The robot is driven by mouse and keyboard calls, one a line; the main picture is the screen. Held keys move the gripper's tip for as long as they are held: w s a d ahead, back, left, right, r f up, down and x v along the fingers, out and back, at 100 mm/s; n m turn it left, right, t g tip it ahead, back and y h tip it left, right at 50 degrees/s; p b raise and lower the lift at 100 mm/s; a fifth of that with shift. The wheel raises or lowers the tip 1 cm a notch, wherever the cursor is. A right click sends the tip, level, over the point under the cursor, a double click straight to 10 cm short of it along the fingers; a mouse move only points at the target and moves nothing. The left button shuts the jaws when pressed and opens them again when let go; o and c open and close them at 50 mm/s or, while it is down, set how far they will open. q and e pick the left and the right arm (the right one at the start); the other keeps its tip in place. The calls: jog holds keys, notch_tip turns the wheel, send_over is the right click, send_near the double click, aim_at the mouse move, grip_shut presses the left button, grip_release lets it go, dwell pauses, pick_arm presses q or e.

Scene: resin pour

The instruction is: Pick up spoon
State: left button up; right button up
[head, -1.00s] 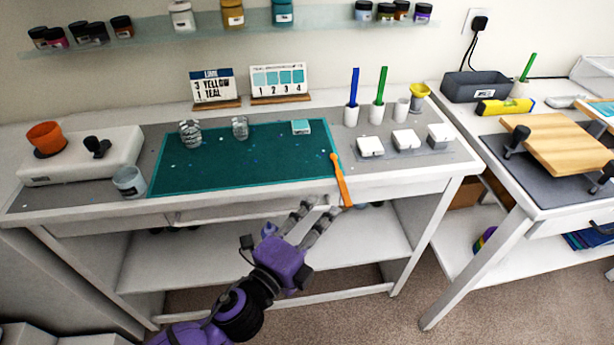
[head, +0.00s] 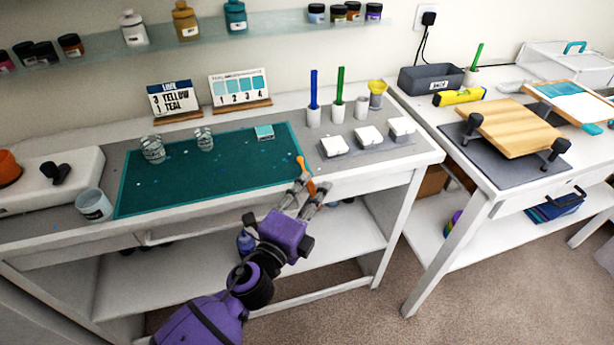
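The orange spoon (head: 304,171) lies at the right edge of the teal mat (head: 215,198), its handle pointing toward the table's front edge. My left gripper (head: 313,186) is at the table's front edge by the handle end. Its two fingers are spread, with the handle end appearing between them. I cannot tell whether either finger touches it. My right gripper is not in view.
White blocks (head: 369,136) on a grey tray stand right of the spoon. Cups with a blue stick (head: 314,90) and a green stick (head: 340,85) stand behind. Clear cups (head: 153,149) sit on the mat's back left. A second table (head: 490,205) stands at right.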

pick_arm(q)
grip_shut()
